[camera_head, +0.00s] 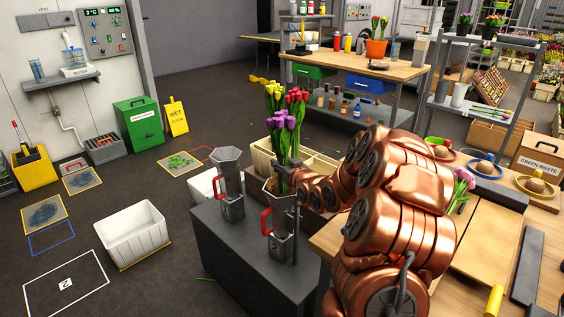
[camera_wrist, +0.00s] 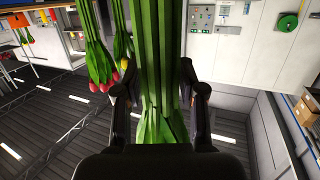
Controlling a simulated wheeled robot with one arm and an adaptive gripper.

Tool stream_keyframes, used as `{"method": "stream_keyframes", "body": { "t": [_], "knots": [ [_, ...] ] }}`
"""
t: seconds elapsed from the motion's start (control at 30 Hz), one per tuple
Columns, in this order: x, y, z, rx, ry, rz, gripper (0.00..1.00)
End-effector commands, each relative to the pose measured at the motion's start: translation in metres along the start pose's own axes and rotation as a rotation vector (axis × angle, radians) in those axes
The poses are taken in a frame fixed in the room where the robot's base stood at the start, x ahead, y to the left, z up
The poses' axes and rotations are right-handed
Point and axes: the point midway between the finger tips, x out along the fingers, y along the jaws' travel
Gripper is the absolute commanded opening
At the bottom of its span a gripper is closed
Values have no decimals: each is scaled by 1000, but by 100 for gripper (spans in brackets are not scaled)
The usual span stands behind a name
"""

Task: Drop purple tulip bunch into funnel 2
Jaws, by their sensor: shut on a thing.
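The purple tulip bunch (camera_head: 281,124) is upright, blooms on top, its green stems running down toward the mouth of the front funnel (camera_head: 279,222). My gripper (camera_head: 295,168) is at the stems, partly hidden by my copper arm. In the wrist view my gripper (camera_wrist: 160,98) has its fingers on both sides of the green stems (camera_wrist: 160,50). The blooms are out of that view. A second funnel (camera_head: 230,180) stands behind and to the left. Both funnels are grey metal with red handles.
Both funnels stand on a dark grey bench (camera_head: 240,258). Red tulips (camera_head: 297,97) and yellow tulips (camera_head: 273,90) rise behind, by a cream divided crate (camera_head: 262,160). A pink-purple bunch (camera_head: 461,186) lies on the wooden table right. A white bin (camera_head: 134,238) is on the floor left.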

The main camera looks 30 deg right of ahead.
Motion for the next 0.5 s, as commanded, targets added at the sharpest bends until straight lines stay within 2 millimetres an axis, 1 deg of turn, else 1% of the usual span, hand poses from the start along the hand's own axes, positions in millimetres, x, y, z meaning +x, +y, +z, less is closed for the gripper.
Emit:
{"method": "stream_keyframes", "body": {
  "t": [0.03, 0.5],
  "knots": [
    [1, 0, 5, 0, 0, 0, 0],
    [6, 0, 35, 0, 1, 0, 0]
  ]
}}
